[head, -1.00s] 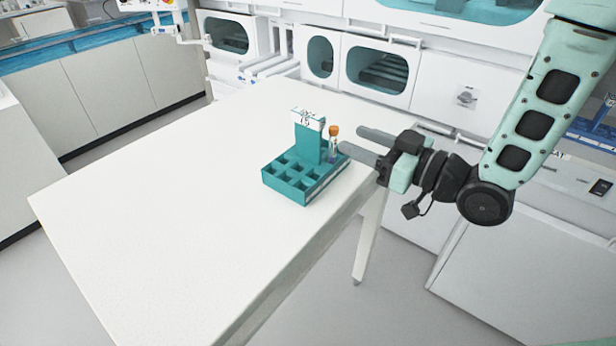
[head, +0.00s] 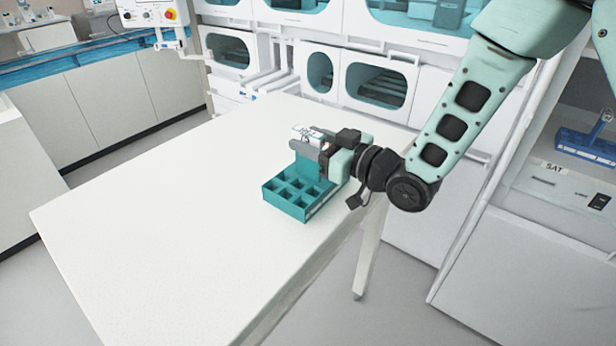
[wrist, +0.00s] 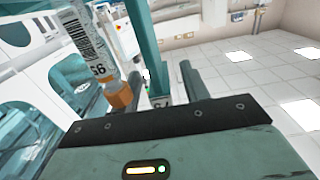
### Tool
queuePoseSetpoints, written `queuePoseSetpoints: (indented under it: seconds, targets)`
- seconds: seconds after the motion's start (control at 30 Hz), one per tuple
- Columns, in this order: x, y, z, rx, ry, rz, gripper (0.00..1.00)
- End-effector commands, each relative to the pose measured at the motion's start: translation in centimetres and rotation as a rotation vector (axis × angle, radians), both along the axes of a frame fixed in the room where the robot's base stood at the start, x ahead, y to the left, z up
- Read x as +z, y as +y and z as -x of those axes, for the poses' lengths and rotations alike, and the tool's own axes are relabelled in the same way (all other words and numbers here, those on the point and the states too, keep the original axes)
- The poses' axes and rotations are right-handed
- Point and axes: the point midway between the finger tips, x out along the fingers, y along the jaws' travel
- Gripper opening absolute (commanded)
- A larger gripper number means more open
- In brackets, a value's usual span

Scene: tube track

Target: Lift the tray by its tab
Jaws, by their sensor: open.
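The teal tray (head: 284,203) stands on the white table, with its square compartments facing up. Its upright teal tab (head: 304,170) has a white label (head: 308,131) at the top. My gripper (head: 308,146) is open at the upper part of the tab, with its fingers reaching in from the right. In the wrist view the fingers (wrist: 163,78) stand apart, with the teal tab (wrist: 147,40) showing between them. I cannot tell whether either finger touches it. A tube (wrist: 84,38) with an orange cap shows close beside the gripper in the wrist view; my gripper hides most of it in the head view.
The white table (head: 160,210) is clear to the left and front of the tray. White cabinets with dark windows (head: 376,84) stand behind the table. A blue rack (head: 590,145) sits on a shelf at the far right.

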Motion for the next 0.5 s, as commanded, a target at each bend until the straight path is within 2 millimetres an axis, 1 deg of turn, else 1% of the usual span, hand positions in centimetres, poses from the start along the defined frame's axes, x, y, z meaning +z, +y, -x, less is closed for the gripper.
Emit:
queuePoseSetpoints:
  seconds: [0.1, 0.33, 0.37, 0.4, 0.47, 0.5]
  targets:
    - [0.04, 0.73, -0.52, 0.000, 0.001, -0.001, 0.45]
    - [-0.04, 0.79, -0.58, 0.000, 0.001, -0.001, 0.45]
    - [-0.04, 0.79, -0.58, 0.000, 0.001, -0.001, 0.40]
    - [-0.04, 0.79, -0.58, 0.000, 0.001, -0.001, 0.29]
    - [-0.04, 0.78, -0.57, 0.000, 0.001, -0.001, 0.12]
    - [-0.03, 0.78, -0.58, 0.000, 0.001, -0.001, 0.01]
